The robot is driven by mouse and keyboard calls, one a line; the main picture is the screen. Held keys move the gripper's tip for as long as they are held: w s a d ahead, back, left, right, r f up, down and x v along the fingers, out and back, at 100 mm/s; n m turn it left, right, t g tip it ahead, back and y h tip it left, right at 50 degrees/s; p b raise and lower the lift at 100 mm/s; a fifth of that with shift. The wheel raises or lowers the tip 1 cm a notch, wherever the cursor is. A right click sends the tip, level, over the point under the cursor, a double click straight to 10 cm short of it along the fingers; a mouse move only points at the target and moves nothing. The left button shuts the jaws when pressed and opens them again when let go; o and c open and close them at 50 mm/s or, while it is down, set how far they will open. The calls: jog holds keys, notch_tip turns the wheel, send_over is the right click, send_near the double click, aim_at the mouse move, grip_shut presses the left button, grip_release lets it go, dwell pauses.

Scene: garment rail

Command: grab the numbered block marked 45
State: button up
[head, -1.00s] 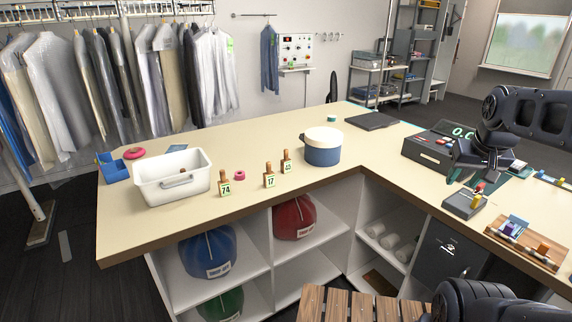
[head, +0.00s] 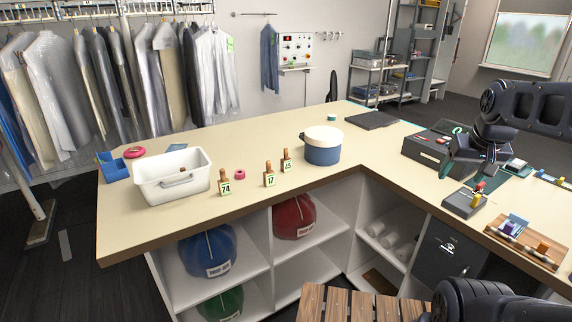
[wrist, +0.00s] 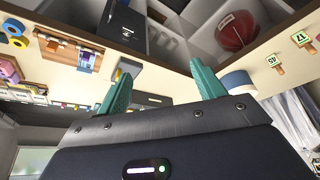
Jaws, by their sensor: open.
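The numbered block marked 45 (head: 286,161) stands upright on the counter, a brown block with a knob on top and a pale label. It stands left of the blue pot and shows upside down in the wrist view (wrist: 273,61). Block 17 (head: 269,176) stands just in front and left of it; block 74 (head: 225,184) is further left. My gripper (wrist: 161,70) has two teal fingers spread apart with nothing between them. In the head view it is over the right part of the counter, well to the right of block 45.
A blue pot with a cream lid (head: 322,146) stands close to block 45. A white bin (head: 172,178) and a pink ring (head: 240,174) are to the left. A dark register (head: 428,150) and a small grey box (head: 464,204) are near my arm. The counter's middle is mostly clear.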

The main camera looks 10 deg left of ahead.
jog(key=w+a+r+n+g, duration=0.1)
jog(key=w+a+r, duration=0.25)
jog(key=w, duration=0.45)
jog(key=w+a+r+n, duration=0.1)
jog(key=w+a+r, duration=0.25)
jog(key=w, duration=0.35)
jog(key=w+a+f+n+g, duration=0.2)
jog(key=w+a, duration=1.2)
jog(key=w, duration=0.1)
jog(key=n+g, duration=0.2)
jog(key=n, duration=0.1)
send_over(286, 159)
jog(key=w, duration=0.1)
notch_tip(286, 159, down, 17)
jog(key=shift+d+f, duration=0.1)
jog(key=shift+d, duration=0.05)
jog(key=shift+a+f, duration=0.3)
jog(key=shift+f, duration=0.1)
jog(key=shift+s+f, duration=0.1)
jog(key=shift+f, duration=5.1)
jog(key=c, duration=1.3)
